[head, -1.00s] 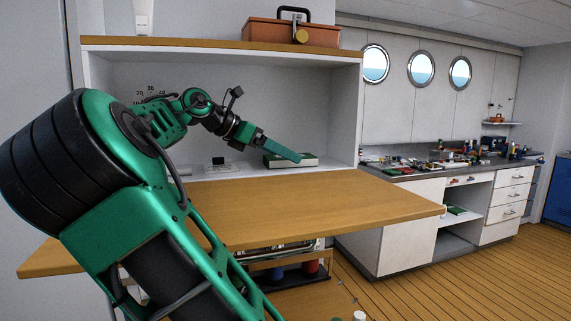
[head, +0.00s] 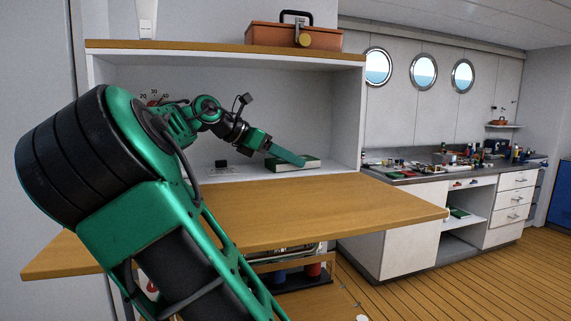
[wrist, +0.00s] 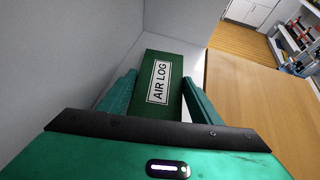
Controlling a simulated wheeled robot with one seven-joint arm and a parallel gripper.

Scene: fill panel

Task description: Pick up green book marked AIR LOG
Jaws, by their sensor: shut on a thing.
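The green book marked AIR LOG (wrist: 174,62) lies between the two green fingers of my gripper (wrist: 160,95) in the wrist view, its white label facing up. In the head view the book (head: 312,162) lies at the right end of the shelf (head: 240,178) inside the white cabinet. My gripper (head: 287,154) reaches it from the left and is shut on it. The fingers hide part of the book in the head view. I cannot tell whether the book is clear of the shelf.
A wooden fold-down board (head: 270,212) juts out in front of the shelf. The cabinet's right wall (head: 348,118) stands close beside the book. A small black object (head: 221,164) is on the shelf to the left. A brown case (head: 270,34) sits on top of the cabinet.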

